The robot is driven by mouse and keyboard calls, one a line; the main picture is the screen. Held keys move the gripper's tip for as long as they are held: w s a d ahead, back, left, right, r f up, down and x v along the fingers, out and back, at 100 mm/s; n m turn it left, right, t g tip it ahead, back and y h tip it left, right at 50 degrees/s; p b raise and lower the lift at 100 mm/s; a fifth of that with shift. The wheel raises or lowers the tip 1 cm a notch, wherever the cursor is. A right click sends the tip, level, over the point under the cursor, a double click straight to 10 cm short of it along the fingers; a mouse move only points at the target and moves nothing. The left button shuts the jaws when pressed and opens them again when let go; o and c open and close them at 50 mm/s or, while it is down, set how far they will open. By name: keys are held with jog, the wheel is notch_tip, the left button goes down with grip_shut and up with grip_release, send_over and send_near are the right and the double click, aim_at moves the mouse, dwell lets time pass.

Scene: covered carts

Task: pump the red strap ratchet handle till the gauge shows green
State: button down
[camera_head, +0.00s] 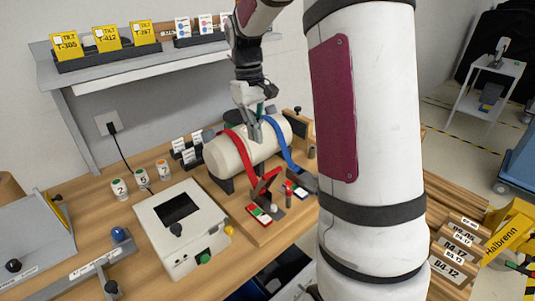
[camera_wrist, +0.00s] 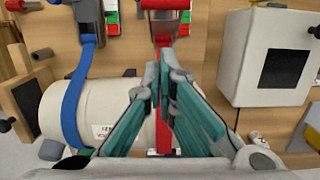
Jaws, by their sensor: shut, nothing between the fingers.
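The red strap (camera_head: 237,144) runs over a white cylinder (camera_head: 218,157) and down to its red ratchet handle (camera_head: 267,179), which stands tilted up on the board. A small red, white and green indicator (camera_head: 259,214) lies in front of it; its reading is too small to tell. My gripper (camera_head: 256,138) is above the cylinder, between the red and blue straps in the head view. In the wrist view its teal fingertips (camera_wrist: 165,57) are together and empty, over the red strap (camera_wrist: 163,138). The red handle (camera_wrist: 164,8) is at the top edge there, partly cut off.
A blue strap (camera_head: 277,143) with its own ratchet and indicator (camera_head: 300,193) is beside the red one. A white box with a dark screen (camera_head: 181,225) stands left. Labelled cups (camera_head: 142,176) and a shelf (camera_head: 180,58) are behind. My arm hides the right bench.

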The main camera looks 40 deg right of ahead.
jog(key=shift+s+f+p, duration=0.2)
jog(key=shift+s+f, duration=0.4)
jog(key=shift+f, duration=0.35)
jog(key=shift+s+f+p, duration=0.25)
jog(key=shift+s+f, duration=0.4)
jog(key=shift+f, duration=0.3)
jog(key=shift+s+f+p, duration=0.2)
jog(key=shift+s+f, duration=0.4)
jog(key=shift+f, duration=0.35)
jog(key=shift+s+p, duration=0.4)
jog(key=shift+p, duration=0.05)
jog(key=shift+s+t, duration=0.1)
jog(key=shift+t, duration=0.3)
jog(key=shift+s+d+p, duration=0.1)
jog(key=shift+s+p, duration=0.2)
jog(key=shift+p, duration=0.2)
